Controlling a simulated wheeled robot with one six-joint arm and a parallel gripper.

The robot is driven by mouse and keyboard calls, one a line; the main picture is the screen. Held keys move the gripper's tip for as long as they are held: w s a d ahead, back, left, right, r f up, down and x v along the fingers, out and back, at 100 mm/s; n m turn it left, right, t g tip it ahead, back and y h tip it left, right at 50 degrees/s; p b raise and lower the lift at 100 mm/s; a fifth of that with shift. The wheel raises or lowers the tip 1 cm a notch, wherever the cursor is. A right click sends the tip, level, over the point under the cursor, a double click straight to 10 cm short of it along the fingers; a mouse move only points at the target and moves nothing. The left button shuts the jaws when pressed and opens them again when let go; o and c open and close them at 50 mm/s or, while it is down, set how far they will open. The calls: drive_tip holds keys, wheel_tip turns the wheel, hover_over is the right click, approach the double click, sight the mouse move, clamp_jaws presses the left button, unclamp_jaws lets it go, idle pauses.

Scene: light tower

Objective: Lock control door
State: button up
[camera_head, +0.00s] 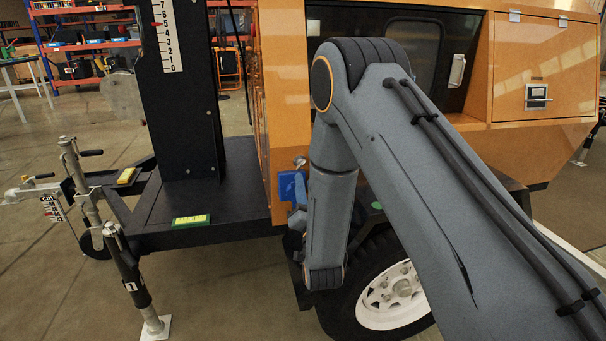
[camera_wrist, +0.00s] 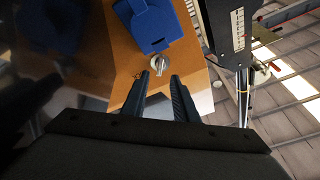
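In the wrist view, a small silver lock or knob (camera_wrist: 159,66) sits on an orange panel (camera_wrist: 124,62). My gripper (camera_wrist: 160,77) is open, its two dark fingers apart, with the fingertips just short of the silver piece and on either side of it. I cannot tell whether they touch it. The silver piece also shows in the head view (camera_head: 299,161), on the orange body left of my arm. Which panel is the control door is not clear.
A blue box-like fitting (camera_wrist: 157,27) sits right beside the silver piece; it also shows in the head view (camera_head: 290,187). A black mast (camera_head: 185,90) with a number scale stands at left. A white-rimmed wheel (camera_head: 397,295) is below. An orange door (camera_head: 545,65) with a latch is at right.

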sight(302, 165)
drive_tip(key=x, duration=0.6)
clamp_jaws()
